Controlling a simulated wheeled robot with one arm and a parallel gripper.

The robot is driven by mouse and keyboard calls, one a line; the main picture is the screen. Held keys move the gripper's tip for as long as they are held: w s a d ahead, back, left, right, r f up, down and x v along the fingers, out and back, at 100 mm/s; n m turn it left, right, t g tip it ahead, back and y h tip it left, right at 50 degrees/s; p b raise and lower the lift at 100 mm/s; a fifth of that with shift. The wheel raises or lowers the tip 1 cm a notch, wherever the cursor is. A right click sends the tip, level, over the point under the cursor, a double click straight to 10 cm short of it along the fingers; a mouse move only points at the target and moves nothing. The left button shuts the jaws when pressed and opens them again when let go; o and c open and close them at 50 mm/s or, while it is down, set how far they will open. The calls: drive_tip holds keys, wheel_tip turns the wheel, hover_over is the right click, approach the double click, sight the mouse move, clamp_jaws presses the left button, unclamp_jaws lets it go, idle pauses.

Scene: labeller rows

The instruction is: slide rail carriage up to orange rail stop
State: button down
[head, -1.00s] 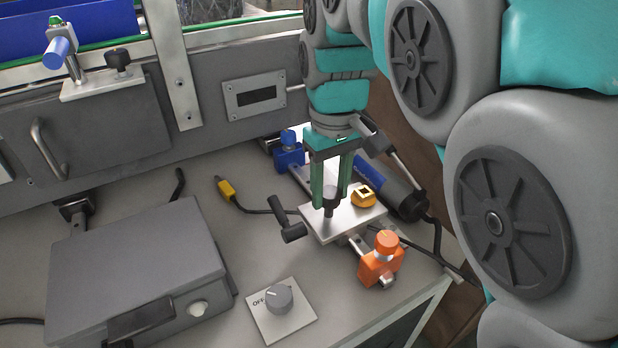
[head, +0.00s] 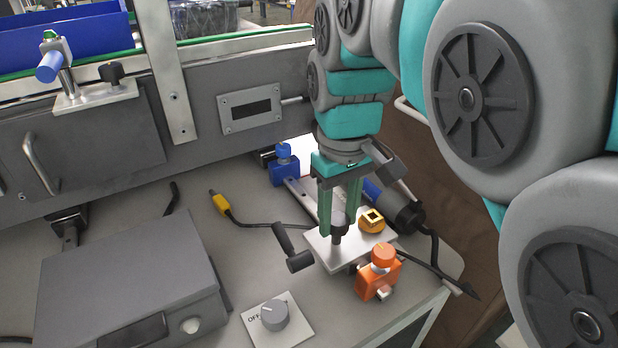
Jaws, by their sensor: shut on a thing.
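The rail carriage (head: 321,252) is a pale metal plate on the rail (head: 299,190). A dark knob (head: 339,230) stands up from it and an orange-yellow square-holed piece (head: 372,221) sits on its right part. My gripper (head: 339,218), with green fingers, is shut on the dark knob from above. The orange rail stop (head: 377,275), with a round knob on top, sits at the rail's near end. The carriage's near edge is very close to the stop; I cannot tell whether they touch. A blue stop (head: 284,164) is at the far end.
A black lever (head: 292,250) stands at the carriage's left. A dial plate marked OFF (head: 278,322) lies nearer, a grey box (head: 130,285) at left. A yellow-ended cable (head: 221,203) and a dark cylinder (head: 405,213) lie near the rail. The table's edge is just right of the orange stop.

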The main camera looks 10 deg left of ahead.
drive_tip(key=shift+s+d, duration=0.6)
drive_tip(key=shift+s, duration=0.1)
drive_tip(key=shift+c, duration=1.4)
unclamp_jaws()
drive_tip(key=shift+r, duration=0.1)
